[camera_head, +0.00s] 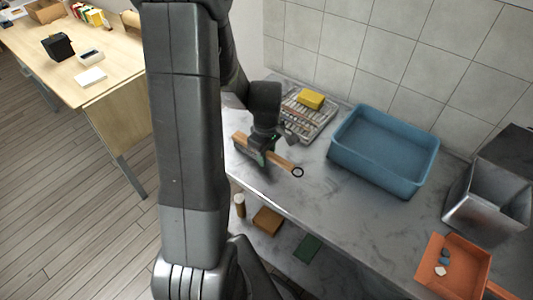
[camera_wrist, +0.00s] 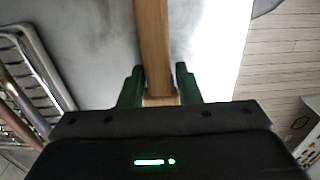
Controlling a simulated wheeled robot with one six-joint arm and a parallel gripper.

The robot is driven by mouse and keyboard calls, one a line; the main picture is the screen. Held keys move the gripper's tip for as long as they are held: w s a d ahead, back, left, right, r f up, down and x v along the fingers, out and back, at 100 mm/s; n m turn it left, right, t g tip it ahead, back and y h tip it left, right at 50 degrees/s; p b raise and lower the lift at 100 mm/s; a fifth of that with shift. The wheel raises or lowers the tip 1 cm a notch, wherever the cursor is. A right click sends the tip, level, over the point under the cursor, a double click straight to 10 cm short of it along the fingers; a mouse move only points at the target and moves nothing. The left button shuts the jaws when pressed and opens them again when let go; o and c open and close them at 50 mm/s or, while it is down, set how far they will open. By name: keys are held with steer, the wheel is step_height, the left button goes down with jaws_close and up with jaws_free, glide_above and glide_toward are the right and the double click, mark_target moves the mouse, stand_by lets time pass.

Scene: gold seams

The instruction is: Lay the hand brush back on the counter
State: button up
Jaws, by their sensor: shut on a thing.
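The hand brush (camera_head: 283,163) shows as a long light-wood bar with a dark ring at its right end. My gripper (camera_head: 262,156) points down over the counter (camera_head: 330,205) near its front edge and is shut on the bar. In the wrist view the wooden bar (camera_wrist: 153,45) runs up the picture from between the green fingers of my gripper (camera_wrist: 159,88). I see no bristles clearly. The brush is low over the grey marbled counter; I cannot tell whether it touches it.
A wire rack (camera_head: 298,118) with a yellow sponge (camera_head: 311,99) stands behind my gripper. A blue basin (camera_head: 383,180), a metal bin (camera_head: 486,203) and an orange tray (camera_head: 460,250) lie rightward. Bare counter lies before the basin. A wooden desk (camera_head: 120,75) stands left.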

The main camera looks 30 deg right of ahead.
steer(key=shift+f, duration=0.15)
steer(key=o, duration=1)
steer(key=shift+c, duration=0.2)
step_height(320, 180, up, 12)
